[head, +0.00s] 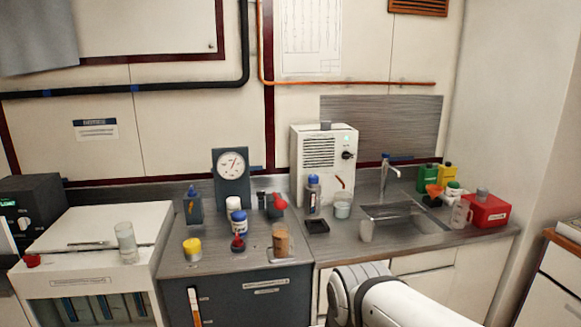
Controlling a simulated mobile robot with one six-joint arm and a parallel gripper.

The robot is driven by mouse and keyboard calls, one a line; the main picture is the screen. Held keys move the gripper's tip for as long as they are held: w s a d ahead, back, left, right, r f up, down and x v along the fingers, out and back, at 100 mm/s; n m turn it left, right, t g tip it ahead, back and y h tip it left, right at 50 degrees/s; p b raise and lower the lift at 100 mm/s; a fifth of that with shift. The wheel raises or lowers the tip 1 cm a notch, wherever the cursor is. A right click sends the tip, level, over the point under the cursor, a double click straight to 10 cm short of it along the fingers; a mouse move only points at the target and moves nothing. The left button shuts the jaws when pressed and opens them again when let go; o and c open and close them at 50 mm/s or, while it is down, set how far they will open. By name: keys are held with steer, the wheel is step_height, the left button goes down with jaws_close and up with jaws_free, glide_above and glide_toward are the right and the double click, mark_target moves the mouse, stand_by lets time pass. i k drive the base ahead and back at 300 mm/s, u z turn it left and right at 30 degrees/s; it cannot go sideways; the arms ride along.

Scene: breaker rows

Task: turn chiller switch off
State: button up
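A white upright box with a vent grille (318,180) stands on the counter against the back wall, right of the picture's middle. It looks like the chiller, but I can read no name on it. A small black knob or switch (347,155) is on the right of its front, with a small green light (347,138) above it. The switch's exact position is too small to tell. Part of my white arm shows at the bottom, right of the middle, well below the box. My gripper is out of view.
A blue-capped bottle (313,195) and a glass beaker (342,206) stand close in front of the white box. The sink (405,228) is to its right, and a round dial gauge (232,164) to its left. A red box (486,211) sits at the counter's right end.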

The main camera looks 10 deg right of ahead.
mark_target(346, 155)
steer(key=k, duration=0.6)
steer(key=z, duration=0.65)
steer(key=i, duration=2.35)
steer(key=u, duration=0.3)
